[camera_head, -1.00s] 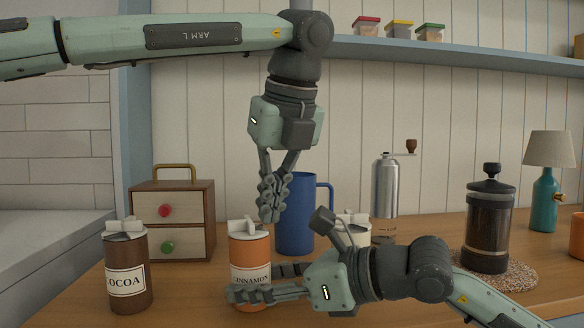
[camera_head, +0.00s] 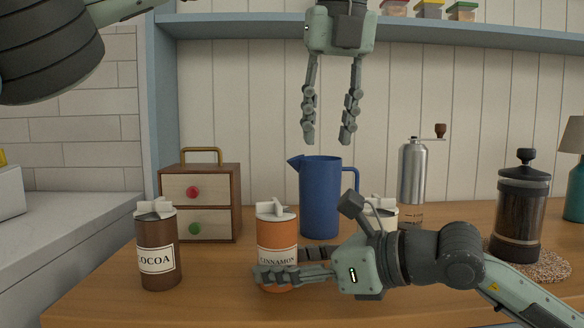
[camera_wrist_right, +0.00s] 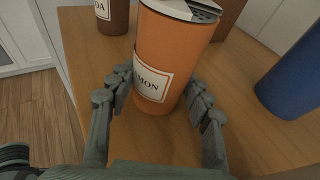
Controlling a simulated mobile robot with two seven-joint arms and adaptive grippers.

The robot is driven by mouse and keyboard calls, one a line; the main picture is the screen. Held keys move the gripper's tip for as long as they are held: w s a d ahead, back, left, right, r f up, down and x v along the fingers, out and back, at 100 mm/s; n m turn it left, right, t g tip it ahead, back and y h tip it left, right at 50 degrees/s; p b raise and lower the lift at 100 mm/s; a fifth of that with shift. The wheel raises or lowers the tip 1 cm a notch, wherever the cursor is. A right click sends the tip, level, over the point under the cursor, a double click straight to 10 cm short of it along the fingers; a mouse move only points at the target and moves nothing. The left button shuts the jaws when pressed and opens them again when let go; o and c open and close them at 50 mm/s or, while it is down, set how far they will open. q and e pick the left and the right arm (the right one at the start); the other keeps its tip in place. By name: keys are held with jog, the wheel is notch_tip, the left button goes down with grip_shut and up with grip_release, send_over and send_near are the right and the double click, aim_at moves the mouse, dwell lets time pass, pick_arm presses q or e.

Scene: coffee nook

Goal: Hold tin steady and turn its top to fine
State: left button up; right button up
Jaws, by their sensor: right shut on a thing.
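The orange cinnamon tin (camera_head: 277,232) stands upright on the table, with a pale twist top (camera_head: 274,211) that has a raised grip. The right wrist view shows the tin (camera_wrist_right: 170,50) close up, with small holes at the edge of its top (camera_wrist_right: 203,12); I cannot read a setting. My right gripper (camera_head: 285,266) is shut on the tin's lower body, one finger on each side. The fingers partly cover the label. My left gripper (camera_head: 328,138) is open and empty, pointing down, well above the tin and to its right.
A cocoa tin (camera_head: 158,250) stands left of the cinnamon tin. A small drawer box (camera_head: 222,190) and blue jug (camera_head: 319,200) stand behind. Another pale-topped tin (camera_head: 382,215) is partly hidden by my right gripper. A grinder (camera_head: 412,172) and French press (camera_head: 520,220) are at right.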

pick_arm(q)
jog(key=o, duration=0.6)
jog(key=a+m+h, duration=0.1)
jog(key=a+m, duration=0.1)
jog(key=a+m+g, duration=0.1)
jog(key=a+m, duration=0.1)
jog(key=m, duration=0.1)
jog(key=a+m+h, duration=0.1)
jog(key=a+m, duration=0.1)
jog(key=m, duration=0.1)
jog(key=shift+s+r+g+h, duration=0.3)
jog(key=shift+s, duration=0.05)
jog(key=m+h, duration=0.2)
jog(key=m, duration=0.5)
send_near(274, 202)
notch_tip(274, 202, up, 3)
jog(key=a+m, duration=0.2)
jog(key=shift+g, duration=0.4)
jog(key=x, duration=1.1)
jog(key=shift+w+d+f, duration=0.1)
jog(key=shift+w+d, duration=0.2)
jog(key=shift+d, duration=0.15)
